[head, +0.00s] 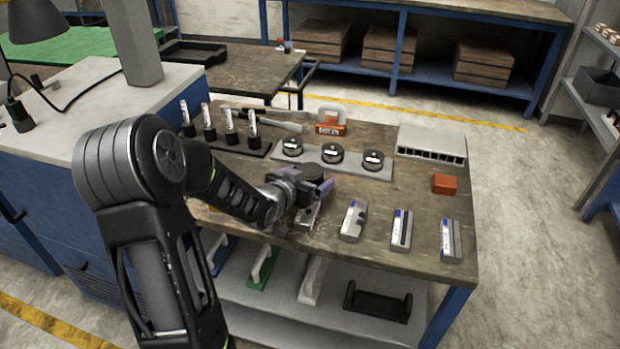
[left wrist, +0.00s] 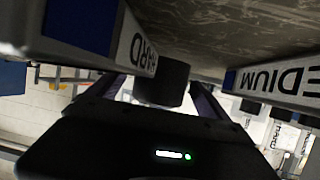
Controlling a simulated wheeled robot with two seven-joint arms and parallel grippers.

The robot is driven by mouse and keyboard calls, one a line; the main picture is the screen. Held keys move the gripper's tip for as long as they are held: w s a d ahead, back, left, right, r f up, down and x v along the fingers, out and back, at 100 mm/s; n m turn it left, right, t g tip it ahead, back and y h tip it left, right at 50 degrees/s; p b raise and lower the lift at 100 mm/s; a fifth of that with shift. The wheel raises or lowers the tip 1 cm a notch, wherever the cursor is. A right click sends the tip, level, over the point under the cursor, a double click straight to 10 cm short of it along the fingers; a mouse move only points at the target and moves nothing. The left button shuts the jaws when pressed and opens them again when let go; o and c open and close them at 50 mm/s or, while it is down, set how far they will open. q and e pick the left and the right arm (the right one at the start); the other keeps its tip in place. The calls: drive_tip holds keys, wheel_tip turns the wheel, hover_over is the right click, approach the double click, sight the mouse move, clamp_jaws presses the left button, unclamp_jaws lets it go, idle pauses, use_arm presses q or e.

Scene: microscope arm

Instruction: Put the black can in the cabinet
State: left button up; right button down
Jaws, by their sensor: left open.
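A black can (head: 312,172) stands on the wooden workbench, partly hidden by my left gripper (head: 310,187). In the left wrist view the black can (left wrist: 162,82) shows between the two spread purple-edged fingers of my left gripper. The gripper is open around it; I cannot tell whether a finger touches it. Several black round pieces with white labels, one of them here (head: 332,154), sit on a grey tray behind the gripper. A blue cabinet (head: 40,225) with a pale top stands at the left. My right gripper is out of view.
Grey blocks with blue-and-white labels (head: 400,230) line the bench's front; two show close by in the left wrist view, marked HARD (left wrist: 80,25) and MEDIUM (left wrist: 275,85). Behind are upright white-topped pieces (head: 230,125), an orange-handled item (head: 331,120) and a slotted grey box (head: 432,143).

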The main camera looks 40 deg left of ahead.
sight(309, 172)
use_arm(q)
drive_tip(key=shift+c, duration=0.4)
drive_tip(key=c, duration=1.8)
wheel_tip(309, 172, up, 10)
drive_tip(key=shift+r+p, duration=0.1)
drive_tip(key=shift+p, duration=0.2)
drive_tip(key=shift+c, duration=0.2)
